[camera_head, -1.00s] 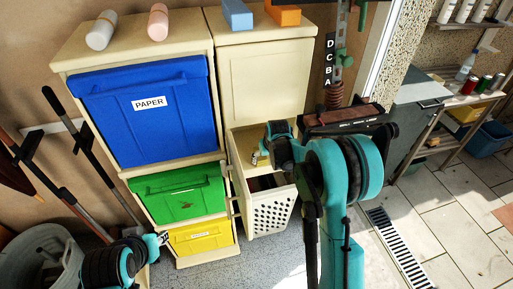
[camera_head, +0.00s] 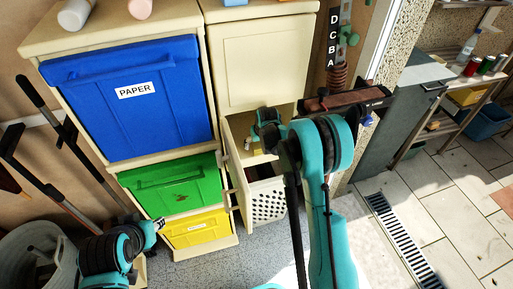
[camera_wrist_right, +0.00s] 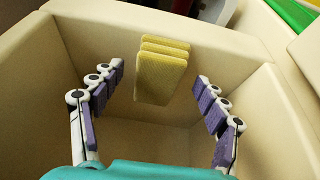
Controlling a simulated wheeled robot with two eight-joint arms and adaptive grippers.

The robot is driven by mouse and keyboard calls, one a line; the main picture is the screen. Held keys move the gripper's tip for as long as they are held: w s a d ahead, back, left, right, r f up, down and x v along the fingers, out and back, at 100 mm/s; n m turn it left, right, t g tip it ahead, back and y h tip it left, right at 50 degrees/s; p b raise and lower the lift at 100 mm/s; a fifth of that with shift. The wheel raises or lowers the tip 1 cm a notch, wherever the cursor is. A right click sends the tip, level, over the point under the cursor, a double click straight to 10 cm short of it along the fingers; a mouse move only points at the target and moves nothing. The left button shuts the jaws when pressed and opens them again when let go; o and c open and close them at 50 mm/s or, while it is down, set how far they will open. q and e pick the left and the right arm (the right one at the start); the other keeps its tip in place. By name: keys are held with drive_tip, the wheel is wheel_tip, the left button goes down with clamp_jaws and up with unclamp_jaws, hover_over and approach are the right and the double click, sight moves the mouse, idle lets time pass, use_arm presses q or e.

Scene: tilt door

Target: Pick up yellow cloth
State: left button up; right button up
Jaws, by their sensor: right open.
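A stack of yellow cloths (camera_wrist_right: 162,70) shows in the right wrist view, between and beyond my right fingers. Several layers are visible, inside a beige drawer (camera_wrist_right: 250,120). My right gripper (camera_wrist_right: 158,107) is open and empty, its purple-padded fingers spread either side of the cloth and apart from it.
The cabinet holds a blue paper bin (camera_head: 140,100), a green bin (camera_head: 175,185) and a yellow bin (camera_head: 196,230). The drawer walls stand close around my right fingers. Tools and a grey bucket (camera_head: 40,255) are at the left. Tiled floor with a drain grate (camera_head: 400,240) is clear at right.

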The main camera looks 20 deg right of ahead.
drive_tip(key=shift+w+f, duration=0.15)
drive_tip(key=shift+f, duration=0.2)
drive_tip(key=shift+r, duration=0.15)
drive_tip(key=c, duration=1.3)
drive_tip(key=shift+o, duration=0.2)
drive_tip(key=shift+r+p, duration=0.2)
drive_tip(key=shift+p, duration=0.5)
drive_tip(key=s+p, duration=0.3)
drive_tip(key=s, duration=1.5)
drive_tip(key=shift+d+f, duration=0.15)
drive_tip(key=shift+d, duration=0.2)
